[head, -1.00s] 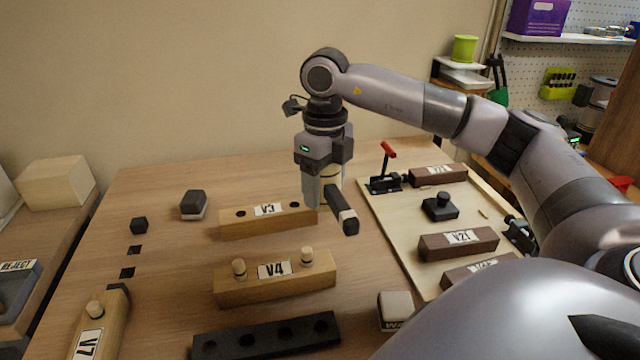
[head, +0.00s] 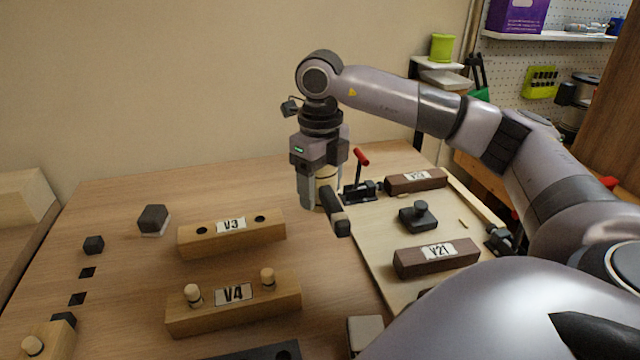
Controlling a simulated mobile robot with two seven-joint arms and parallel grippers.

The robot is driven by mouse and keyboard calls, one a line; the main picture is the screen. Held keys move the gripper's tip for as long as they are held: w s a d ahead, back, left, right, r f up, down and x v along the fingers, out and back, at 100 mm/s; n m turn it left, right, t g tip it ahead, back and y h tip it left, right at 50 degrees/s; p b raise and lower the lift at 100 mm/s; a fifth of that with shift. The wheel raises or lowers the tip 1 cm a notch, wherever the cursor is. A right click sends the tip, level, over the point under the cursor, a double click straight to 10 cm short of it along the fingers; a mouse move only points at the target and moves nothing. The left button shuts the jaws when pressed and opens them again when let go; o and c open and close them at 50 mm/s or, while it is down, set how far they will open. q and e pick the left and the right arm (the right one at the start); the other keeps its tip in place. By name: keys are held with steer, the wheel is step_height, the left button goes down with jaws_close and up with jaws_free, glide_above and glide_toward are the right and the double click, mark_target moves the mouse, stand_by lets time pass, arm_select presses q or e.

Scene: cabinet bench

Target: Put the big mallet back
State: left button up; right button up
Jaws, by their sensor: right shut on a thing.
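My right gripper (head: 322,200) hangs pointing down over the bench, between the V3 block and the board with the red lever. It is shut on what looks like the big mallet (head: 336,213). A dark, round-ended bar of it sticks out toward me, and a pale cylindrical part shows between the fingers. The fingers hide part of it, and I cannot tell whether it touches the bench. My left gripper is not in view.
The wooden V3 block (head: 192,241), with two dark holes, and the V4 block (head: 190,318), with two pegs, stand left. A red-handled clamp (head: 360,190), a dark knobbed block (head: 418,217) and the brown V21 block (head: 410,264) are on the board (head: 375,247).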

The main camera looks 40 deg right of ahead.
mark_target(321, 241)
steer(key=shift+f+b, duration=0.65)
steer(key=shift+f, duration=0.25)
step_height(321, 241, down, 2)
steer(key=shift+f+b, duration=0.2)
steer(key=shift+b, duration=0.75)
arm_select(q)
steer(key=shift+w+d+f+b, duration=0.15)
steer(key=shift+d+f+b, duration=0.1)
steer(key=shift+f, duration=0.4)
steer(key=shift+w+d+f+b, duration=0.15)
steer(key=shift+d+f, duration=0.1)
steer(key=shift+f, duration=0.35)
arm_select(e)
steer(key=shift+f, duration=0.6)
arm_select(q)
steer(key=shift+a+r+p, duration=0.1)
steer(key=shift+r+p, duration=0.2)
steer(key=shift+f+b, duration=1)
arm_select(e)
steer(key=shift+f, duration=1.95)
steer(key=o, duration=1.6)
steer(key=shift+o, duration=0.2)
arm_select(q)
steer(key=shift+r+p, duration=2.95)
arm_select(e)
steer(key=shift+r, duration=3.55)
